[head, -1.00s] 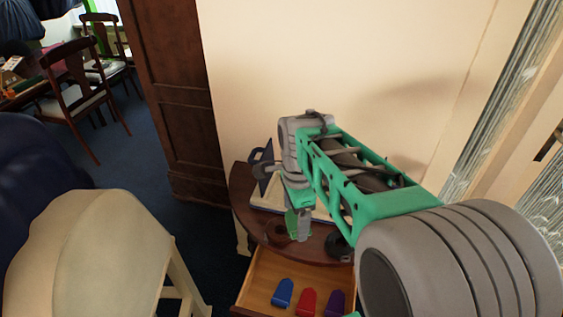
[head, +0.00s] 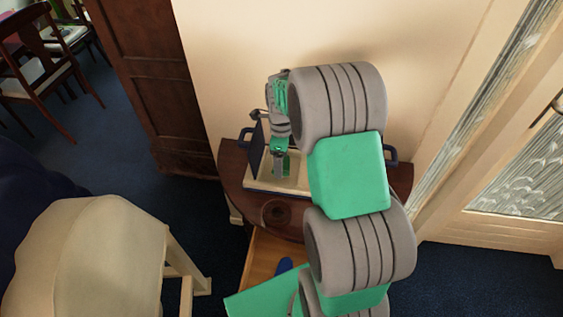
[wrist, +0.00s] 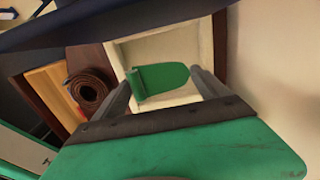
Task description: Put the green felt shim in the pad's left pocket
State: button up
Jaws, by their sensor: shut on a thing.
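The green felt shim (wrist: 162,80) is a flat tongue with a rounded end, held between the fingers of my gripper (wrist: 165,82) in the wrist view. Behind it is a cream recess with raised walls, part of the pad (wrist: 138,50); I cannot tell whether the shim touches it. In the head view, my gripper (head: 279,172) points down over the left part of the cream pad (head: 263,183), with a bit of green beside it. My arm hides the pad's right part.
The pad lies on a dark round-edged table (head: 232,180). A dark blue upright panel (head: 257,148) stands close left of my gripper. A brown roll (head: 276,213) lies in front. The open drawer (head: 262,255) shows a blue shim (head: 285,265). The wall is close behind.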

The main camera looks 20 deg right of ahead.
jog(key=shift+w+d+f, duration=0.1)
jog(key=shift+w+f, duration=0.2)
jog(key=shift+f, duration=0.05)
jog(key=shift+w+f+p, duration=0.1)
jog(key=shift+f+p, duration=0.25)
jog(key=shift+f, duration=1.45)
jog(key=o, duration=1)
jog(key=shift+r, duration=0.1)
notch_tip(320, 180, up, 12)
jog(key=b, duration=0.1)
jog(key=s+a+r+n+t, duration=0.1)
jog(key=s+a+r+n, duration=0.2)
jog(key=s+a+n, duration=0.2)
jog(key=s+a+r+n+t, duration=0.2)
jog(key=s+a+r+n, duration=0.2)
jog(key=s+n, duration=0.8)
jog(key=a+n, duration=0.1)
jog(key=n, duration=0.7)
jog(key=shift+s+a+r, duration=0.15)
jog(key=shift+a, duration=0.1)
